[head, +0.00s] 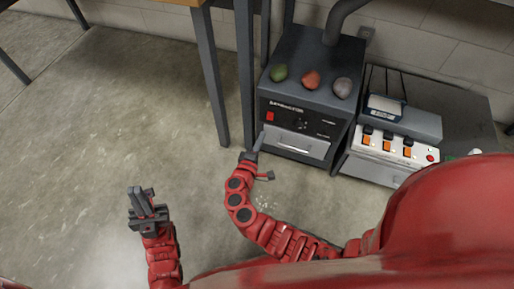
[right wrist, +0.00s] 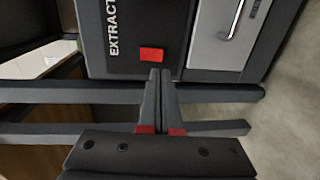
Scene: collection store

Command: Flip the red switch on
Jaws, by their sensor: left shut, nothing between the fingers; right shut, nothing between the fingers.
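The red switch (head: 270,116) is a small red rectangle on the front of a dark grey box (head: 318,70). In the right wrist view the red switch (right wrist: 151,54) sits on the dark panel beside the letters "EXTRACT". My right gripper (head: 259,141) is shut and empty in front of the box, a little below the switch. In the right wrist view its closed fingertips (right wrist: 161,73) end just below the switch; I cannot tell whether they touch the panel. The switch's on or off position cannot be made out. My left gripper (head: 146,202) is shut and empty over the floor.
A green (head: 279,73), a red (head: 310,79) and a grey lump (head: 343,87) lie on top of the box. A white unit with orange switches (head: 389,144) stands to its right. Table legs (head: 213,80) stand close on the left. The floor at left is clear.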

